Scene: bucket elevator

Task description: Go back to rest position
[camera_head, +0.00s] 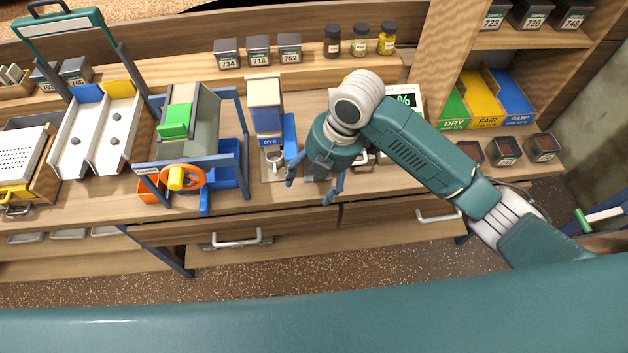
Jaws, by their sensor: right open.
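My right gripper (314,192) is above the front edge of the workbench, right of the dye dispenser. Its two fingers point down and are spread apart, with nothing between them. My right arm reaches in from the right side. My left gripper is not in the picture. The bucket elevator (205,110), with a green block, an orange hand wheel (190,178) and a blue frame, stands on the bench left of the gripper. The dye dispenser (265,105), marked DYE, stands between them with a small white cup (274,157) at its foot.
A white meter (408,98) is partly hidden behind my arm. Sample boxes (258,50) and jars (360,40) stand on the back shelf. A sorting bin (482,95) marked DRY, FAIR and DAMP is at right. Drawers with handles (237,240) line the bench front; the floor before it is clear.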

